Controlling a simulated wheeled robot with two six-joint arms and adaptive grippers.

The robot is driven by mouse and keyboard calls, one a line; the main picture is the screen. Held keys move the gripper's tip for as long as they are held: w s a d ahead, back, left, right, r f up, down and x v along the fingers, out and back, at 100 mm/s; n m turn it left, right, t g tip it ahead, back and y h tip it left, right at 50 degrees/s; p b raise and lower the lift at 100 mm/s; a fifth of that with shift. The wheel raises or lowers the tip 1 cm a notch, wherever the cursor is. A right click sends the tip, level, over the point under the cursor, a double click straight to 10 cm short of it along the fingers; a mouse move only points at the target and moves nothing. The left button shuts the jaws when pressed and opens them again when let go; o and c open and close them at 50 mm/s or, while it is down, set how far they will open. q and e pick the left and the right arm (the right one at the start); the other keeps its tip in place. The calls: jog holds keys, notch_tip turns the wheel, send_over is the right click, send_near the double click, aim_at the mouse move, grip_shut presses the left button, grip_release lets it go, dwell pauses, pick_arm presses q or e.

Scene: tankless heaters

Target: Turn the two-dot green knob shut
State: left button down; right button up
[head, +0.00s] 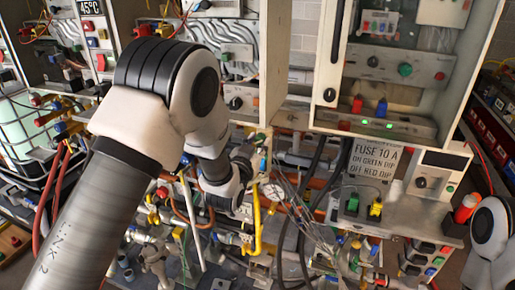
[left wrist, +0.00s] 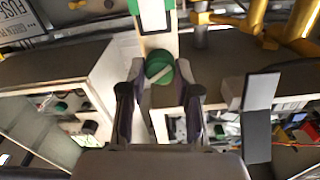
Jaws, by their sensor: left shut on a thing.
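I cannot make out any dots marking the knob. In the head view my left gripper (head: 252,160) is partly hidden behind my own wrist at the lower edge of the middle cabinet, and the held knob cannot be told apart there. My right gripper is out of view.
Another green knob (head: 405,70) and a black knob (head: 372,62) are on the right cabinet. A fuse sign (head: 374,158) stands below it. Yellow pipe (head: 257,220), thin wires (head: 305,205) and hoses crowd the space below my left gripper.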

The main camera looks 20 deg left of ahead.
pick_arm(q)
jog(key=m+b, duration=0.3)
jog(key=b, duration=0.1)
jog(key=shift+f+m, duration=0.15)
jog(key=shift+m, duration=0.25)
jog(key=shift+d+m+b, duration=0.1)
jog(key=shift+m+b, duration=0.8)
jog(key=shift+m, duration=0.3)
jog(key=c, duration=0.8)
grip_release()
jog(key=shift+r, duration=0.2)
jog(key=s, duration=1.2)
jog(key=shift+a, duration=0.2)
